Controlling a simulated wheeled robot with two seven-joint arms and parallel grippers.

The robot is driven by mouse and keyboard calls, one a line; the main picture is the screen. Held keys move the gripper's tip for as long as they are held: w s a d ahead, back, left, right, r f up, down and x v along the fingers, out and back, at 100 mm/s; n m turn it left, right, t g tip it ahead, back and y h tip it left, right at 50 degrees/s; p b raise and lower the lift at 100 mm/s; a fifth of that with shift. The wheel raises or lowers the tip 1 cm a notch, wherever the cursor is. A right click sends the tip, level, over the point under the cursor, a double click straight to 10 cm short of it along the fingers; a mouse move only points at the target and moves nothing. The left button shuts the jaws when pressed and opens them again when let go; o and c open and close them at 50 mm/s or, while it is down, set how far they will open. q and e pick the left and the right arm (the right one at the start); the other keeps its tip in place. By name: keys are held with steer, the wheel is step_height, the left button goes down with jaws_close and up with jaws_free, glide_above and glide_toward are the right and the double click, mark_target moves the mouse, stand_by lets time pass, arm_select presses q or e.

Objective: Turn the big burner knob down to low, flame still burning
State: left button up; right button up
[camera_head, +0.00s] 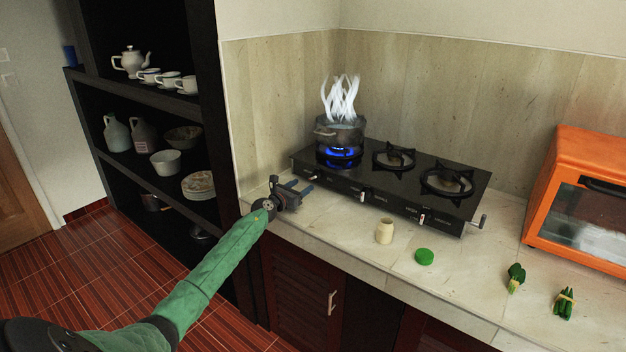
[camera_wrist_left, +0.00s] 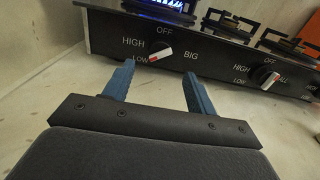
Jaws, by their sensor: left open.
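The big burner knob (camera_wrist_left: 160,53) is black with a white bar and a red mark, on the stove's front panel in the left wrist view. Its bar slants down to the left, with the red mark toward the LOW label. A blue flame (camera_head: 340,153) burns under a steaming dark pot (camera_head: 339,133) on the left burner of the black stove (camera_head: 395,185). My left gripper (camera_head: 300,189) is open and empty in front of the stove's left end. Its blue fingers also show in the left wrist view (camera_wrist_left: 158,78), just short of the knob and apart from it.
A second knob (camera_wrist_left: 266,78) sits further right on the panel. An orange oven (camera_head: 584,150) stands at the right. Dark shelves are on the left.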

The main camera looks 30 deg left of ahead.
mark_target(312, 179)
arm_select(q)
steer(key=shift+w+d, duration=0.15)
steer(key=shift+w, duration=1.6)
steer(key=shift+w+d, duration=0.1)
steer(key=shift+w, duration=1.6)
steer(key=c, duration=1)
